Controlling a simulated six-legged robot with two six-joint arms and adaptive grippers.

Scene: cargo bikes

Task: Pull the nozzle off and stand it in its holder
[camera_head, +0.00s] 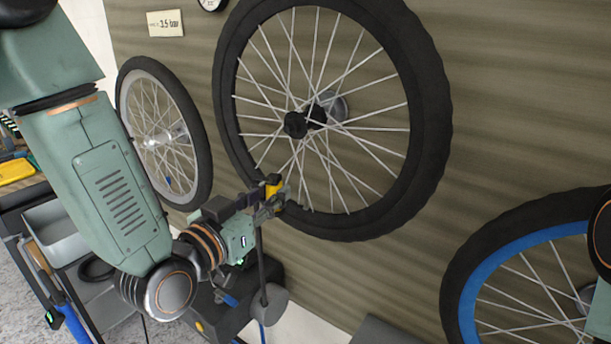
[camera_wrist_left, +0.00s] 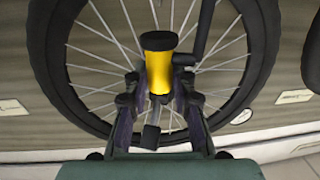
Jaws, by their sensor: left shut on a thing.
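The nozzle (camera_head: 274,189) is a yellow cylinder with black ends, near the lower rim of the large wall-hung wheel (camera_head: 429,148). My left gripper (camera_head: 272,203) is shut on it. In the left wrist view the nozzle (camera_wrist_left: 159,79) stands between the two fingers, its black cap away from the palm, with a dark tube beside it. Whether it still touches the wheel's valve is hidden. A dark upright line runs from below the gripper to a grey disc (camera_head: 266,304); I cannot tell if it is hose or post. I cannot pick out the holder for certain. My right gripper is out of view.
A smaller wheel (camera_head: 198,151) hangs to the left and a blue-rimmed wheel (camera_head: 461,293) at lower right. A black boxy unit (camera_head: 228,318) stands below my left gripper. A cart with a grey bin (camera_head: 55,232) and tools is at the left.

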